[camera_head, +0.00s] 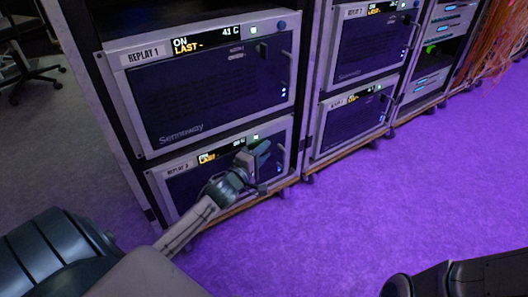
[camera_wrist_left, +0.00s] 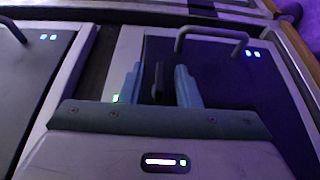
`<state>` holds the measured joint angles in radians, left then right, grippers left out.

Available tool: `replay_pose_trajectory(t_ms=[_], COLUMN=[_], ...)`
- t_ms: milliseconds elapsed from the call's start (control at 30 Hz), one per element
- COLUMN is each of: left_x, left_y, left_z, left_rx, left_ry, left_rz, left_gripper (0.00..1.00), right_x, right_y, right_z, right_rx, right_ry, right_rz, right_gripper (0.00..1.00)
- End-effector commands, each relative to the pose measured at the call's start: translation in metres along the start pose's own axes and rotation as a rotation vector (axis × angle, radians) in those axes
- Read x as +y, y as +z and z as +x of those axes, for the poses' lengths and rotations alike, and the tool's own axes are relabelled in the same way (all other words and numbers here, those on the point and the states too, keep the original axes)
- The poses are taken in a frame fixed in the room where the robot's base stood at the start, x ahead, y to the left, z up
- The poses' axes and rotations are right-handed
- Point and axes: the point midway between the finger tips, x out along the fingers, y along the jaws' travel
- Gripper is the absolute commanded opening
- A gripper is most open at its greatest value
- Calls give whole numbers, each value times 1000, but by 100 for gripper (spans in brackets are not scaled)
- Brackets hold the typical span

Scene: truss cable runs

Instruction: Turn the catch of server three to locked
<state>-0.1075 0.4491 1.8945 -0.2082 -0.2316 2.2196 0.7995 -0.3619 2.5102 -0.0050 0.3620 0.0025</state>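Server three appears to be the lower unit (camera_head: 205,180) in the nearest rack, with a grey frame, a dark front and a small label that is hard to read. Its front (camera_wrist_left: 225,75) also shows in the left wrist view. My left gripper (camera_head: 262,165) is at this unit's upper right. In the left wrist view, a dark upright catch (camera_wrist_left: 158,80) stands between the two fingers of my left gripper (camera_wrist_left: 159,88), with a gap on each side. The gripper is open. The catch is hidden or too small to tell in the head view. My right gripper is not in view.
The unit labelled REPLAY 1 (camera_head: 215,85) sits directly above. A bar handle (camera_wrist_left: 212,38) is close to the right finger in the wrist view. More racks (camera_head: 355,110) stand to the right. Purple-lit floor (camera_head: 360,210) lies open in front. An office chair (camera_head: 25,70) is at far left.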

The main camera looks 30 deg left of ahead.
Motion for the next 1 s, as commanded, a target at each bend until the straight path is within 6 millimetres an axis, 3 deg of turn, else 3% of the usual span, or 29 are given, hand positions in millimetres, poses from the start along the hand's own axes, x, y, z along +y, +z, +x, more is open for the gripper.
replay_pose_trajectory(t_ms=[367, 533, 1000], left_x=[0, 0, 2], left_y=[0, 0, 0], left_z=[4, 4, 4], left_rx=[-1, 0, 0], left_ry=[0, 0, -10], left_rz=[0, 0, 1], left_gripper=[29, 0, 0], right_x=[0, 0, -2], right_y=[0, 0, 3], right_z=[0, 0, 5], right_rx=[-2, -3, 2], right_ry=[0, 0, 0], right_rz=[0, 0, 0], right_gripper=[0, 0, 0])
